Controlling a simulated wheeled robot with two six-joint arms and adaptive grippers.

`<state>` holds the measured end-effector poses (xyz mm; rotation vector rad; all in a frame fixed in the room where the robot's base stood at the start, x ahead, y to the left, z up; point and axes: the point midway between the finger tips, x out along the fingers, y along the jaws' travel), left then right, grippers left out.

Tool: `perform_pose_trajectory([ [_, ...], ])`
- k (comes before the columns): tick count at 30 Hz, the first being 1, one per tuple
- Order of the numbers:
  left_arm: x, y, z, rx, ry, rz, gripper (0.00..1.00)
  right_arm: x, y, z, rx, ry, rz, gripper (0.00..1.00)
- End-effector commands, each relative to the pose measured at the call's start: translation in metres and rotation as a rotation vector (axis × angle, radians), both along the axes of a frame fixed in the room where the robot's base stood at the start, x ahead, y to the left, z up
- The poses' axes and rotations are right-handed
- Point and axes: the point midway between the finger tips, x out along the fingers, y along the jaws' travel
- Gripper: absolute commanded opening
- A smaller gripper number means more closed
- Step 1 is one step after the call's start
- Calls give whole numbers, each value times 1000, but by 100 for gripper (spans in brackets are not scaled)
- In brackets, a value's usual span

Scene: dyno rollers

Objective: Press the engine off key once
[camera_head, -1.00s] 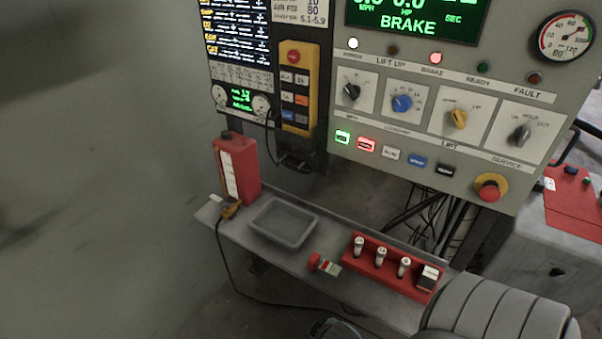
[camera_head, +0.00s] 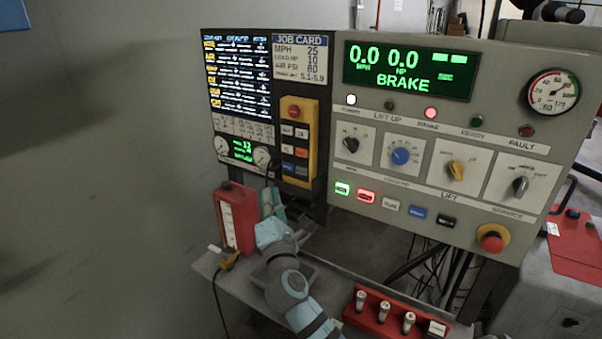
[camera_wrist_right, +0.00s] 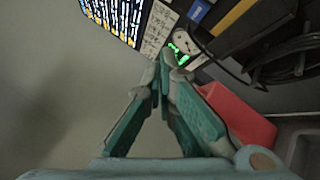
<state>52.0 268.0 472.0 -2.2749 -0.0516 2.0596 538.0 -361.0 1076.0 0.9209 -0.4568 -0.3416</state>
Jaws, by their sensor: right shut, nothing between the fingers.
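A yellow-framed hand pendant (camera_head: 312,150) hangs on the dark panel, with a red round button at its top and rows of small white, orange, blue and dark keys below. The key labels are too small to read, so I cannot tell which key is engine off. My right gripper (camera_head: 275,208) is shut and empty, just below the pendant and apart from it. In the right wrist view the closed fingertips (camera_wrist_right: 166,62) point toward the gauge panel, and the pendant's yellow edge (camera_wrist_right: 232,17) shows at upper right. My left gripper is out of view.
A red bottle (camera_head: 236,215) stands on the shelf close left of my right gripper. A red holder (camera_head: 378,316) with several white-topped pieces is on the shelf's right. The console (camera_head: 360,190) with dials, lit keys and a red stop button fills the right.

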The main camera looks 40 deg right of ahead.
Motion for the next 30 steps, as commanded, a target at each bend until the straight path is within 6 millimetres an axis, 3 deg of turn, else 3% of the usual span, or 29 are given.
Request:
perform_pose_trajectory([
  [11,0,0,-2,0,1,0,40,2,-7,-2,5,0,1,0],
  [24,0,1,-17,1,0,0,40,19,-65,-3,4,1,-1,0],
  [30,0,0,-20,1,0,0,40,24,-81,-2,8,1,0,0],
])
